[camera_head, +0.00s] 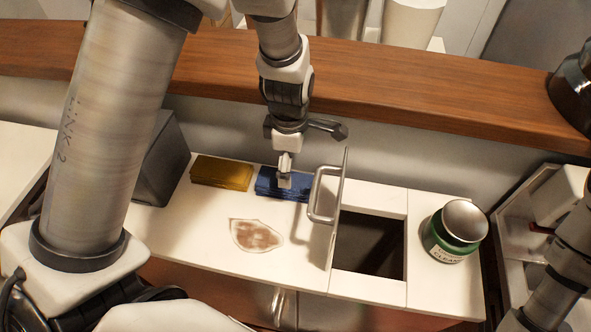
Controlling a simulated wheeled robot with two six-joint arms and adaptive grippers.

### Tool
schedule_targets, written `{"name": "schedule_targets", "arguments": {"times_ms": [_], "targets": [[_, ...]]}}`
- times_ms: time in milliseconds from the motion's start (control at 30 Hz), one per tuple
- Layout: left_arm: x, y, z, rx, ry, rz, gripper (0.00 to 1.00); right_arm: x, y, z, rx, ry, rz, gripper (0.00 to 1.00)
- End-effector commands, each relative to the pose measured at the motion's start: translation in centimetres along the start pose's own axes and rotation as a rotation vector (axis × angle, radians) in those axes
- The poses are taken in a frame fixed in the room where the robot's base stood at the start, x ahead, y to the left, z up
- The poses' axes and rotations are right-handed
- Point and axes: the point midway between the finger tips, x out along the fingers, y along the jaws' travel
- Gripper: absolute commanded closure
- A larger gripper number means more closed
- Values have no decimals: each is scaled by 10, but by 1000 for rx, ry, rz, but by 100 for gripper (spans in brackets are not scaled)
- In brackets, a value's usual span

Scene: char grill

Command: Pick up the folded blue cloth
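The folded blue cloth (267,184) lies as a flat stack on the white counter, right of a folded yellow cloth. My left gripper (285,181) points straight down at the blue cloth, with its fingertips over or against the cloth's upper face. The fingers look close together, but I cannot tell whether they are shut on any of the cloth. The gripper covers part of the cloth. My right arm (560,290) shows at the right edge, and its gripper is out of view.
The yellow cloth (221,173) and a dark grey box (165,160) are to the left. A raised lid with a metal handle (320,193) stands close on the right, beside a dark opening (370,243). A green cleaner tin (450,235) stands farther right. A brownish stain (257,236) lies in front.

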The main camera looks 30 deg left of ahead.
Motion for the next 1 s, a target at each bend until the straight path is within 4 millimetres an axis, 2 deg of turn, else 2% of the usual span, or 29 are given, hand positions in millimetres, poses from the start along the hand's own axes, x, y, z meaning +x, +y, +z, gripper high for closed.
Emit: {"name": "schedule_targets", "arguments": {"times_ms": [200, 300, 567, 600, 733, 767, 1000], "targets": [[33, -2, -4, -1, 1, -6, 0, -10, 0, 0, 0, -1, 0, 60], [51, -2, -4, 0, 1, -3, 0, -9, 0, 0, 0, -1, 0, 60], [56, -1, -4, 0, 1, 1, 0, -8, 0, 0, 0, 0, 0, 60], [56, -1, -4, 0, 1, 1, 14, -8, 0, 0, 0, 0, 0, 60], [56, -1, -4, 0, 1, 0, 60, -8, 0, 0, 0, -1, 0, 60], [56, -1, -4, 0, 1, 0, 65, -8, 0, 0, 0, -1, 0, 60], [57, -2, -4, 0, 1, 0, 65, -8, 0, 0, 0, 0, 0, 60]]}}
